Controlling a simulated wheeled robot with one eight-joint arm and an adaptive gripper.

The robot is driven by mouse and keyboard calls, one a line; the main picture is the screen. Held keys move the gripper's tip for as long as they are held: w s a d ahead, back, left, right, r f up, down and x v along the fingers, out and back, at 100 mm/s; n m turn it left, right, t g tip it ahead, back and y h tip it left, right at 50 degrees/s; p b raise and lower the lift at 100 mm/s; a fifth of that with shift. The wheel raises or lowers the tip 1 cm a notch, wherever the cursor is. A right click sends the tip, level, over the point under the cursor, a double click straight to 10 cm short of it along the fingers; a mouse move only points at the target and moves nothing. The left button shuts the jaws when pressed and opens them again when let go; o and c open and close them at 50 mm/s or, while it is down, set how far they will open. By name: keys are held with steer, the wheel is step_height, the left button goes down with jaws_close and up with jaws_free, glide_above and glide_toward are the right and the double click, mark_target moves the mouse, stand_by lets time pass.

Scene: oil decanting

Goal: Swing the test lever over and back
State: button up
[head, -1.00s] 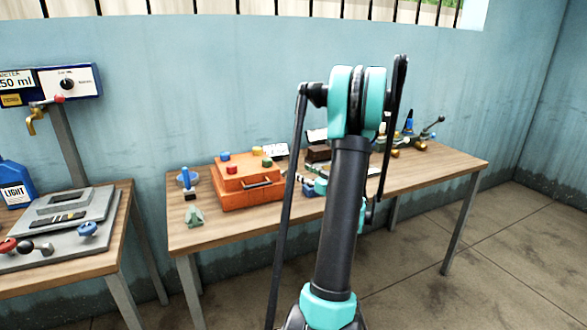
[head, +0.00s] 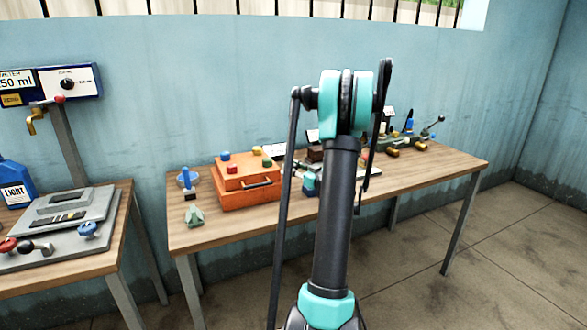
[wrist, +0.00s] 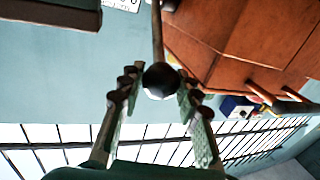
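In the wrist view a dark round knob (wrist: 160,81) on a thin rod (wrist: 157,35) sits between the two fingers of my gripper (wrist: 158,88). The fingers are close on either side of the knob. I cannot tell whether they press on it or leave a narrow gap. In the head view my own arm hides most of the gripper and this lever. A teal part of my gripper (head: 309,182) shows left of the arm, just right of the orange box. Another lever with a dark knob (head: 440,119) stands at the table's right end.
The orange box (head: 247,192) with coloured knobs stands close left; its side also fills the wrist view's upper right (wrist: 245,45). A brown block (wrist: 55,12) is at the upper left there. A blue stand (head: 187,180) and green piece (head: 194,216) are farther left.

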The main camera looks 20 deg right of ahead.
jaws_close()
steer(key=shift+r, duration=0.15)
steer(key=shift+w+r+g, duration=0.6)
steer(key=shift+r+g, duration=0.05)
steer(key=shift+g, duration=0.05)
steer(key=w+r+m+g+h, duration=0.1)
steer(key=w+r+g, duration=0.3)
steer(key=w+g, duration=0.5)
steer(key=shift+w+a+r+m+h, duration=0.2)
steer(key=shift+w+m+h, duration=0.3)
steer(key=shift+w, duration=0.4)
steer(key=o, duration=0.7)
jaws_free()
steer(key=shift+o, duration=0.2)
